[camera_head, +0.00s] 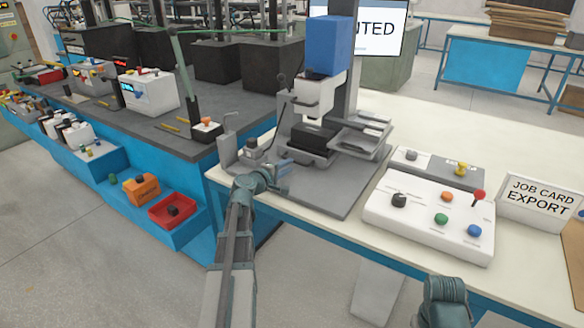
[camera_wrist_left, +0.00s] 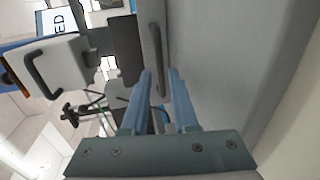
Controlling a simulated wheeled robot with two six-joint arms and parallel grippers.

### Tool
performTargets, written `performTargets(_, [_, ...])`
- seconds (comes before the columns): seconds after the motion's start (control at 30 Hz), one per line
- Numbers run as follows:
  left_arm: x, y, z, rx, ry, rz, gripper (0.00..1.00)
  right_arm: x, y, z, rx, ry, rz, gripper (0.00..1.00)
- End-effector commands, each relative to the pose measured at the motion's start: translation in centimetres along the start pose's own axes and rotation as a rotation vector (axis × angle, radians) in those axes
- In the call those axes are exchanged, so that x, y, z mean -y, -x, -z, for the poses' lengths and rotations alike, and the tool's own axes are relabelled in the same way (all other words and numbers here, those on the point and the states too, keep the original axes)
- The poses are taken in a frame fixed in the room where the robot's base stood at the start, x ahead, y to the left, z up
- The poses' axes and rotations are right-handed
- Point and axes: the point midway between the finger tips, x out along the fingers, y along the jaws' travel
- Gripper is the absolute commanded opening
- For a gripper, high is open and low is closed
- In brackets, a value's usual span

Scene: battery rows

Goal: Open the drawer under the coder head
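The coder head (camera_head: 320,95) is a white block under a blue housing (camera_head: 328,45) on a grey column. A dark block sits on the grey tray (camera_head: 312,155) below it. My left gripper (camera_head: 284,172) is at the front edge of this station. In the left wrist view, its two blue fingers (camera_wrist_left: 160,73) are apart, and a slim grey bar handle (camera_wrist_left: 157,65) on a grey panel (camera_wrist_left: 215,60) reaches between their tips. I cannot tell whether they touch it. The drawer's outline is hidden or unclear in the head view.
A white control box (camera_head: 430,215) with coloured buttons and levers and a job card sign (camera_head: 540,195) stand to the right on the table. A grey bench (camera_head: 150,125) with blue sides is at the left. The floor (camera_head: 110,265) in front of it is clear.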

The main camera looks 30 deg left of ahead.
Motion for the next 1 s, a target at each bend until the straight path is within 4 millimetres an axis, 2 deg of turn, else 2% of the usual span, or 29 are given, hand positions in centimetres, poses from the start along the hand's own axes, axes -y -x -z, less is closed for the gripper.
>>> performTargets(0.03, [0.1, -1.1, 0.1, 0.002, 0.0, 0.0, 0.27, 0.0, -0.3, 0.0, 0.0, 0.0, 0.0, 0.0])
performTargets(0.2, [0.0, -2.7, 0.1, 0.001, 0.001, 0.0, 0.27, 0.1, -0.6, 0.0, 0.0, 0.0, 0.0, 0.0])
performTargets(0.63, [0.0, -3.3, -0.1, 0.0, 0.001, 0.0, 0.27, 0.1, -0.7, 0.0, 0.0, 0.0, 0.0, 0.0])
performTargets(0.8, [0.0, -3.3, -0.1, 0.0, 0.001, 0.0, 0.0, 0.1, -0.7, 0.0, 0.0, 0.0, 0.0, 0.0])
performTargets(1.0, [0.0, -3.3, 0.0, 0.0, 0.0, 0.0, 0.0, 0.1, -0.7, 0.0, 0.0, 0.0, 0.0, 0.0])
